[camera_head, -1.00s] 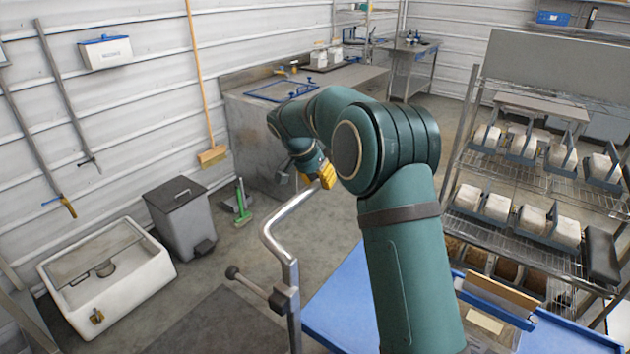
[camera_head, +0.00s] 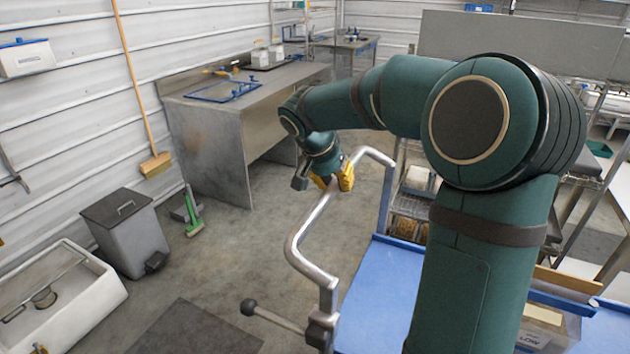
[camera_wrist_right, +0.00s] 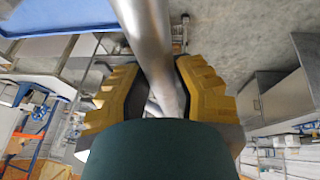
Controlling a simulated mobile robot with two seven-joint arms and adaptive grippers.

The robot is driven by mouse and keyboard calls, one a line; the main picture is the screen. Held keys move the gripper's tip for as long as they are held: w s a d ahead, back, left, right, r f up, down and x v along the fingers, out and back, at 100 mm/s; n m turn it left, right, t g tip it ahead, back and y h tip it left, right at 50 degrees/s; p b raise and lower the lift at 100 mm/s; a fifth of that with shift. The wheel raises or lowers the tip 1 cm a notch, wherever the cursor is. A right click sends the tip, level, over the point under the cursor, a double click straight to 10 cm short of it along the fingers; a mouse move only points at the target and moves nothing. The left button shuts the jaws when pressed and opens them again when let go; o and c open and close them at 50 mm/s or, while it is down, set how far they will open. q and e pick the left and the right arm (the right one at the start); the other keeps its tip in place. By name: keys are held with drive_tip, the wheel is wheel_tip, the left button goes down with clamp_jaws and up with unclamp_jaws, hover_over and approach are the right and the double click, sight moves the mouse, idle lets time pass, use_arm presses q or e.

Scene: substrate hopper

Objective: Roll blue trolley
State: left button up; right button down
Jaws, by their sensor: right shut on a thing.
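The blue trolley (camera_head: 372,285) stands in front of me with a flat blue deck and a bent steel push handle (camera_head: 303,232). My right gripper (camera_head: 334,184), with yellow fingers, is shut on the handle's bar near its upper bend. In the right wrist view the handle's tube (camera_wrist_right: 148,40) passes between the yellow fingers (camera_wrist_right: 152,90), and the blue deck shows at upper left. My right arm hides part of the deck and a box on it. My left gripper is not in view.
A grey pedal bin (camera_head: 130,240) and a white sink basin (camera_head: 75,300) stand at left. A green brush (camera_head: 194,222) lies by the wall. A steel bench (camera_head: 215,140) is at the back. Shelving (camera_head: 408,205) stands behind the trolley. Open floor lies between bin and trolley.

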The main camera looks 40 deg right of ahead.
drive_tip(key=shift+s+d+f, duration=0.1)
drive_tip(key=shift+s+d, duration=0.2)
drive_tip(key=shift+s, duration=0.35)
drive_tip(key=shift+s+d, duration=0.25)
drive_tip(key=shift+s, duration=0.4)
drive_tip(key=c, duration=0.7)
unclamp_jaws()
drive_tip(key=shift+s+d, duration=0.1)
drive_tip(key=shift+s, duration=0.05)
drive_tip(key=shift+c, duration=0.2)
drive_tip(key=v, duration=1.2)
